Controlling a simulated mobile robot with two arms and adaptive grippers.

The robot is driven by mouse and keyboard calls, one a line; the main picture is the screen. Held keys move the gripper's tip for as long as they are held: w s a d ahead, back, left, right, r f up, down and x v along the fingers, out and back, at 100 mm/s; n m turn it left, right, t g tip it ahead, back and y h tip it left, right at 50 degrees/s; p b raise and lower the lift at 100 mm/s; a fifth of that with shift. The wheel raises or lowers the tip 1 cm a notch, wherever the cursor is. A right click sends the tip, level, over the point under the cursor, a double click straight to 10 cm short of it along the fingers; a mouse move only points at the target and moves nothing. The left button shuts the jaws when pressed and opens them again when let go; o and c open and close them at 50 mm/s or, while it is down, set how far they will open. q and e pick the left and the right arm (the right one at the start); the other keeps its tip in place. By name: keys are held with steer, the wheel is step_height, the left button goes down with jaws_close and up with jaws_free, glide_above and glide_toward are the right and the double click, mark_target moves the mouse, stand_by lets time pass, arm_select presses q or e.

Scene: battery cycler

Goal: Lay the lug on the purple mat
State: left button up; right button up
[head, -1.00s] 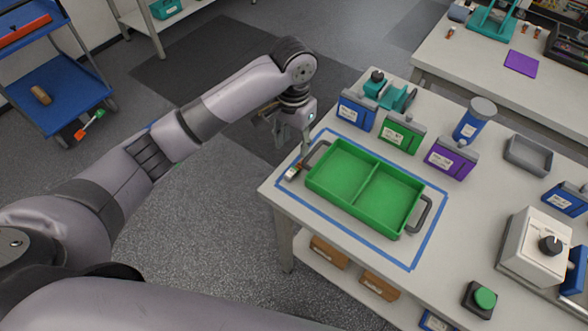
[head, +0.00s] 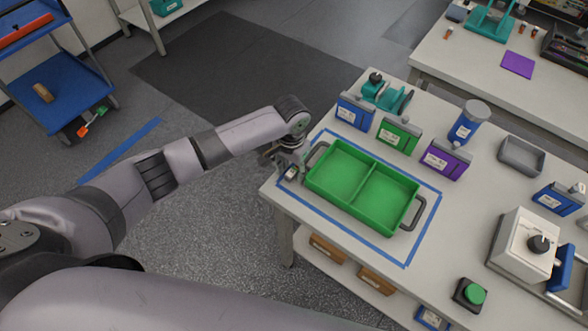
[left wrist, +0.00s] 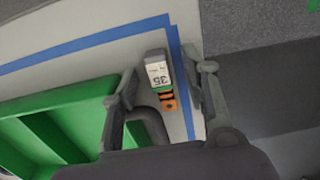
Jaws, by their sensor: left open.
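The lug (left wrist: 158,76), a small piece with a white label reading 35 and a copper-orange end, lies on the near table. It is beside the green tray's handle, inside the blue tape outline. It also shows in the head view (head: 291,174), partly covered by the gripper. My left gripper (head: 287,165) is open at the table's left corner. In the left wrist view its fingers (left wrist: 166,76) stand on either side of the lug, with gaps visible. The purple mat (head: 517,64) lies bare on the far table at upper right. My right gripper is not in view.
The green two-part tray (head: 362,187) sits close to the lug, its handle (left wrist: 152,124) between the fingers' lines. Blue, green and purple (head: 446,159) boxes stand behind it. A blue cylinder (head: 468,125) and a grey bin (head: 521,156) stand farther right. A gap separates the tables.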

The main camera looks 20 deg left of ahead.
arm_select(q)
steer(key=shift+c, duration=0.3)
jaws_close()
steer(key=shift+r, duration=0.1)
stand_by(0.4)
